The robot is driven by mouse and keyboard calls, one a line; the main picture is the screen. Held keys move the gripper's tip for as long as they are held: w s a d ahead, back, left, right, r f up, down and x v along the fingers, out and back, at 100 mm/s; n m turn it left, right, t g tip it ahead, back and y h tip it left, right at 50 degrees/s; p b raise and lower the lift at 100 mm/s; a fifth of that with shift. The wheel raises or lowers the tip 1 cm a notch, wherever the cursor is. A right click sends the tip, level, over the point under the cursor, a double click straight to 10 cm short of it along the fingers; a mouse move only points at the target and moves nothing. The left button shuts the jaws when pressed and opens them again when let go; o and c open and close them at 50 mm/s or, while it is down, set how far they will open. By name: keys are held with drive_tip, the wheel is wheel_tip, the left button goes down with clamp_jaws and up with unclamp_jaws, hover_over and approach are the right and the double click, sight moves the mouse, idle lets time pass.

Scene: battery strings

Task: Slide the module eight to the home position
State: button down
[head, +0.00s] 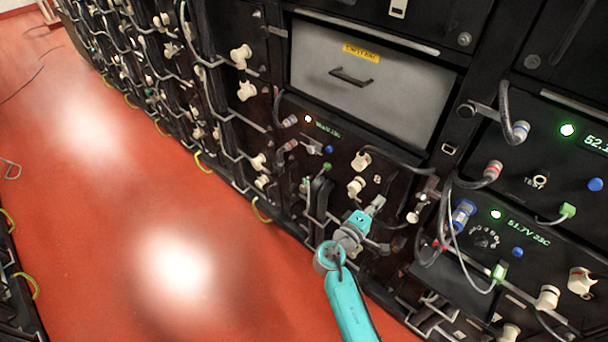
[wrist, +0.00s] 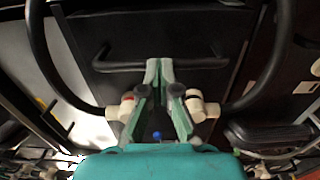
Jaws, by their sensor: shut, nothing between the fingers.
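Module eight (head: 338,150) is a dark front panel in the rack, with a lit green display and an "8" on it. It sits below a grey drawer in the head view. My gripper (head: 377,204) is in front of its lower right part. In the wrist view my gripper (wrist: 159,66) has its fingers together and empty. The tips overlap a black bar handle (wrist: 205,63) on a dark panel; I cannot tell whether they touch it. White connectors (wrist: 196,106) with thick black cables flank the fingers. Module eight's lower front is partly hidden by my arm.
The grey drawer (head: 372,90) with a yellow label is closed above. Another live module (head: 490,245) with cables and a lit display stands to the right. More racks with looping cables line the left. The red floor (head: 150,220) is mostly clear.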

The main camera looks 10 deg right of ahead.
drive_tip(key=shift+x, duration=1.3)
drive_tip(key=v, duration=0.8)
